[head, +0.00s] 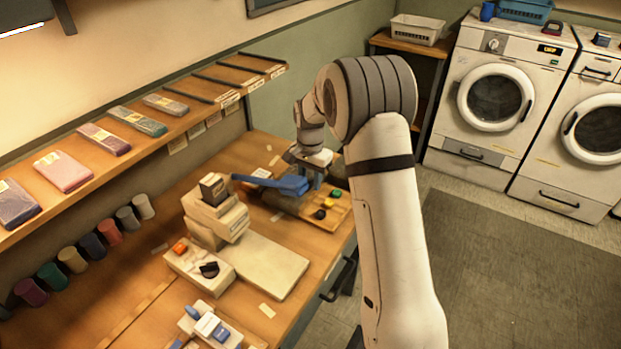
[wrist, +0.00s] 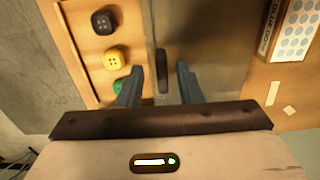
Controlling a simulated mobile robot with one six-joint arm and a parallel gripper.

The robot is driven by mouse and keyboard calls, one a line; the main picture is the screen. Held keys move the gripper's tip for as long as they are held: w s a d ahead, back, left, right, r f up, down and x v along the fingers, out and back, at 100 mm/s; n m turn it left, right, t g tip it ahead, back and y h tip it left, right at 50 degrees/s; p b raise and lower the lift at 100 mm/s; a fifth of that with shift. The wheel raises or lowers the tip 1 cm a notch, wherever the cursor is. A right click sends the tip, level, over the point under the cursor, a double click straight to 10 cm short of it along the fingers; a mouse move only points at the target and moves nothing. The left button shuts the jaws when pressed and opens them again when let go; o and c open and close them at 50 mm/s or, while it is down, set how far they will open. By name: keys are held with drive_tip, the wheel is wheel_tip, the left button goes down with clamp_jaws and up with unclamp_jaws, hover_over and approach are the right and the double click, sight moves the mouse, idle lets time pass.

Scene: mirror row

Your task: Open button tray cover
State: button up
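The button tray is a shallow wooden tray (wrist: 82,56) at the left of the wrist view, with a black, a yellow and a green button in its uncovered part. It also shows in the head view (head: 339,212). Its cover is a dull grey-brown panel (wrist: 215,50) right of the buttons, with a dark upright handle (wrist: 162,72) near its left edge. My gripper (wrist: 161,80) is open, with one finger on each side of the handle and gaps showing. The left finger partly hides the green button. In the head view my gripper (head: 313,178) is over the tray, partly hidden by my arm.
A shelf (head: 150,133) with folded cloths runs above. A dotted card (wrist: 293,32) lies right of the cover.

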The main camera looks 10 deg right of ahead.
drive_tip(key=shift+r, duration=0.1)
wheel_tip(320, 180, up, 8)
drive_tip(key=shift+f, duration=0.2)
idle(0.4)
